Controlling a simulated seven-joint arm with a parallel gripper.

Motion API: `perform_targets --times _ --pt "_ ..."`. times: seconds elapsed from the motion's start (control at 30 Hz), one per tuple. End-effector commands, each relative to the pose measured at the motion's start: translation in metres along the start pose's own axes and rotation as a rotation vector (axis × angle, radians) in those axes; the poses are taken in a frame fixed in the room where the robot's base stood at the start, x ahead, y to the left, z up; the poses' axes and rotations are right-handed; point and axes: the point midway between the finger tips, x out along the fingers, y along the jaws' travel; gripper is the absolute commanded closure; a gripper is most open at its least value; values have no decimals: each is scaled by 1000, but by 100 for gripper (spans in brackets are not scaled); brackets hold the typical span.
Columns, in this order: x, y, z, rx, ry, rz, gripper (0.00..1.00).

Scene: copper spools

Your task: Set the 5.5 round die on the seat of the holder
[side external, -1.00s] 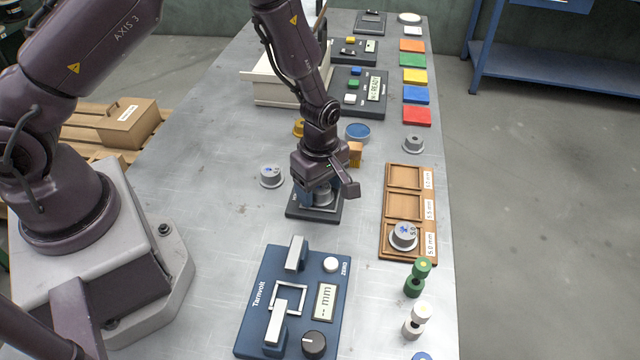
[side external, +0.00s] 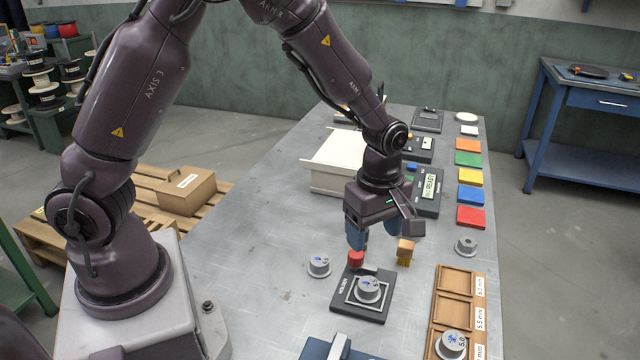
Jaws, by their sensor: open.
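The holder (side external: 345,306) is a dark square plate with a pale square outline and a red knob (side external: 356,258) at its back. A grey round die (side external: 368,289) with a blue mark sits upright within that outline; its size marking is too small to read. My gripper (side external: 382,242) is open and empty, above and behind the die and clear of it. Another grey die (side external: 319,265) with a blue mark stands on the table left of the holder. A third blue-marked die (side external: 452,344) sits in the front compartment of the wooden tray (side external: 434,318).
An orange-topped brush (side external: 405,250) stands close under the gripper's right side. A plain grey round piece (side external: 466,245) is at the right. A blue gauge (side external: 335,348) is at the front edge. Coloured squares line the right side. Table left of the holder is largely clear.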

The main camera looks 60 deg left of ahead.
Motion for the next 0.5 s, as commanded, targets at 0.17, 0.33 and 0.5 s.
perform_targets --times 0.17,0.33,0.5 --pt "-38 -9 -3 154 -45 50 33" --pt "-105 -41 -12 509 -75 171 33" --pt "-159 -86 -26 902 -6 303 33"
